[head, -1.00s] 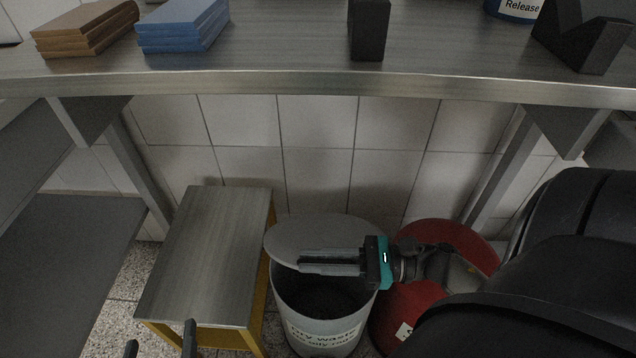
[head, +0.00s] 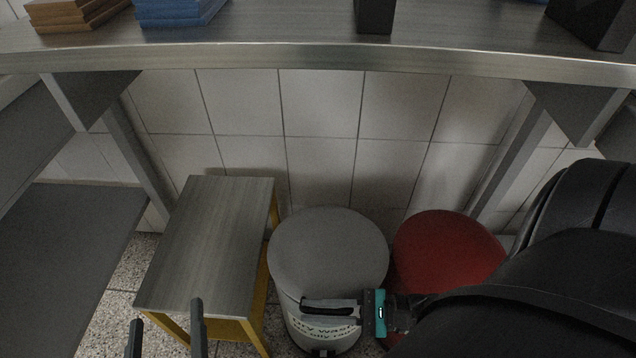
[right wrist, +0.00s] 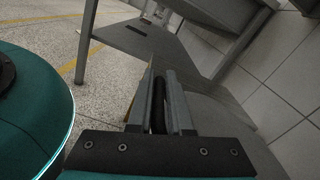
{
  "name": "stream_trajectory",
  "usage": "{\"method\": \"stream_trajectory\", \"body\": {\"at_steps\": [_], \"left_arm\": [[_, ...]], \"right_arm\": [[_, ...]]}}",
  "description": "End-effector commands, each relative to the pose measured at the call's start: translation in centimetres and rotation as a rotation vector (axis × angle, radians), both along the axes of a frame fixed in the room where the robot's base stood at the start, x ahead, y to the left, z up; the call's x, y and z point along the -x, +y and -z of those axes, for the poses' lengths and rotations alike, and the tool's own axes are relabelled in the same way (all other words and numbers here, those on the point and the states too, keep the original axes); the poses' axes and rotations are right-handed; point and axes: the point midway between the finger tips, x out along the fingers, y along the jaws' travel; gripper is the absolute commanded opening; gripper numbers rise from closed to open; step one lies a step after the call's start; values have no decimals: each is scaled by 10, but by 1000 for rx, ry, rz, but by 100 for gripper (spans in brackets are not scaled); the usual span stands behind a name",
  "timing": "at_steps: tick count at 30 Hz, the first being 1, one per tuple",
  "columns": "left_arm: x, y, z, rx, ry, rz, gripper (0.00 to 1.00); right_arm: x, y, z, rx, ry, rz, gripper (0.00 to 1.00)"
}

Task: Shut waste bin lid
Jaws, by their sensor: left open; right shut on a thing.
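The waste bin (head: 318,336) is a white round bin with lettering, standing on the floor under the bench. Its grey round lid (head: 328,250) lies across the top and no dark opening shows. My right gripper (head: 305,304) is in front of the bin, just below the lid's front edge, across the lettering. In the right wrist view its fingers (right wrist: 158,80) are close together around a dark strip (right wrist: 158,104); I cannot tell what this is. The grey lid shows beside them (right wrist: 215,112). My left gripper (head: 166,312) is open and empty at the bottom left, over the stool's front edge.
A grey-topped stool (head: 210,240) with yellow legs stands left of the bin. A red round bin (head: 447,252) stands close on the right. The bench edge (head: 320,57) runs overhead, with brown and blue stacks (head: 180,10) on it. A tiled wall is behind.

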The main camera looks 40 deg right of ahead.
Motion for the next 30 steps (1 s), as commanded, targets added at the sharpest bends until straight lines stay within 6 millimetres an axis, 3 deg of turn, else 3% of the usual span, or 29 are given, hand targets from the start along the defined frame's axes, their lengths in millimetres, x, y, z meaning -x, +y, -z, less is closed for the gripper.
{"method": "stream_trajectory", "body": {"at_steps": [14, 15, 21, 30], "left_arm": [[0, 0, 0, 0, 0, 0, 100], [0, 0, 0, 0, 0, 0, 100], [0, 0, 0, 0, -1, 0, 100], [0, 0, 0, 0, 0, 0, 100]], "right_arm": [[-2, -2, 2, 14, -9, 4, 0], [-2, -2, 2, 13, -10, 4, 21], [-1, -2, 2, 11, -9, 3, 44], [-1, -1, 2, 7, -8, 2, 45]]}}
